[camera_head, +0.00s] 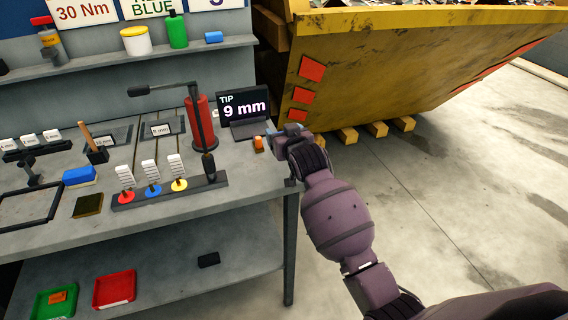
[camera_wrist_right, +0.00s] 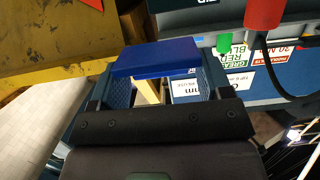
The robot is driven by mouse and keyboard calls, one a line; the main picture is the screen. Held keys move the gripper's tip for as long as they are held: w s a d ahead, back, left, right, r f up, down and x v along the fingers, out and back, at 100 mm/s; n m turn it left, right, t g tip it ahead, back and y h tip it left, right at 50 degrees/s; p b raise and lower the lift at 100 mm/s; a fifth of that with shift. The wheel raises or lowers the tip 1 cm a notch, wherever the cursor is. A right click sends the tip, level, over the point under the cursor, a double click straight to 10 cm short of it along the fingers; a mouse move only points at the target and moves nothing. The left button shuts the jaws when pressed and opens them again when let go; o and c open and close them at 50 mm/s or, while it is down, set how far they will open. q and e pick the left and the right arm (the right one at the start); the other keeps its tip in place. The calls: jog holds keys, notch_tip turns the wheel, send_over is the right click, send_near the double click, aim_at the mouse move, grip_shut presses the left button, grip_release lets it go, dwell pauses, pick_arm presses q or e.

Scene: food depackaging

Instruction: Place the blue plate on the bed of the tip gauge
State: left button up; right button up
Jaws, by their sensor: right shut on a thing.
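The tip gauge's screen (camera_head: 243,107) reads "TIP 9 mm" and stands at the right end of the bench. A flat dark grey base lies in front of it; I cannot tell how much of this is the bed. My right gripper (camera_head: 277,134) is just right of the gauge, by the bench's right edge. In the right wrist view it is shut on the blue plate (camera_wrist_right: 155,55), which lies across the fingers. In the head view only a small bluish bit shows by the fingers. A gap between plate and bed cannot be judged. My left gripper is not in view.
A small orange piece (camera_head: 258,144) sits beside the gripper. A red cylinder (camera_head: 202,122) with a black arm stands left of the gauge. A rack with coloured discs (camera_head: 168,193) is at the bench front. A yellow skip (camera_head: 360,70) stands behind right.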

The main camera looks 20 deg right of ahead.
aim_at(284, 170)
notch_tip(284, 170, down, 10)
jog(key=shift+f, duration=0.15)
dwell(0.4)
jog(key=shift+f, duration=0.2)
jog(key=o, duration=1)
jog(key=s+r, duration=0.2)
jog(key=s, duration=0.8)
jog(key=shift+s+d+r, duration=0.15)
jog(key=shift+s+d, duration=0.15)
jog(key=shift+d, duration=0.1)
